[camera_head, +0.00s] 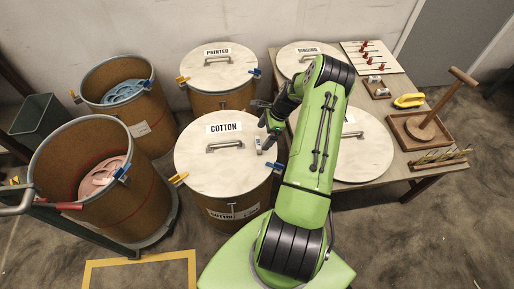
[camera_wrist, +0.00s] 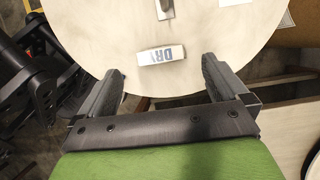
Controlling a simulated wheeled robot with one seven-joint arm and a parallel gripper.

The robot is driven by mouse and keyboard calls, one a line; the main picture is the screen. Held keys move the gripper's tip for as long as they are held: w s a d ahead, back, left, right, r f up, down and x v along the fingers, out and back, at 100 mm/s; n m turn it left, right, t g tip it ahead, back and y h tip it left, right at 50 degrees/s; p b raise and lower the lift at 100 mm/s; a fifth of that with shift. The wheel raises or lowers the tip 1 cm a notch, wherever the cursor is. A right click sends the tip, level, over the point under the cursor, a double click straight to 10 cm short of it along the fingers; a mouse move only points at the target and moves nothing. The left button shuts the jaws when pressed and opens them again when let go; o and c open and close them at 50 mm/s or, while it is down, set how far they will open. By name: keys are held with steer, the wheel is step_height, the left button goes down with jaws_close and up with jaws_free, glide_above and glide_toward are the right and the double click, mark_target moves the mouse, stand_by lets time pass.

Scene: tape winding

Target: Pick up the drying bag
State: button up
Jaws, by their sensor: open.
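The drying bag (camera_wrist: 161,54) is a small white packet with dark "DRY" lettering. It lies on the pale round lid (camera_wrist: 230,40) of the drum labelled COTTON. In the head view the drying bag (camera_head: 258,144) is near the lid's right side, right of the handle. My gripper (camera_wrist: 161,70) is open and empty over the lid's edge. In the wrist view the bag sits between the lines of the two fingers, a little beyond their tips, and I see no contact. In the head view my gripper (camera_head: 266,122) is beside the bag.
The lid's metal handle (camera_head: 225,146) stands close to the bag. Blue and yellow clamps grip the lid rim. A table (camera_head: 385,165) with another lid, a wooden stand (camera_head: 420,130) and small tools is on the right. Two open drums (camera_head: 100,180) stand on the left.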

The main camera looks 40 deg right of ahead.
mark_target(259, 142)
steer(key=b+x, duration=0.2)
steer(key=x, duration=0.4)
steer(key=shift+w+f, duration=0.1)
steer(key=shift+f, duration=0.25)
steer(key=shift+r, duration=0.15)
steer(key=shift+c, duration=0.3)
steer(key=c, duration=0.9)
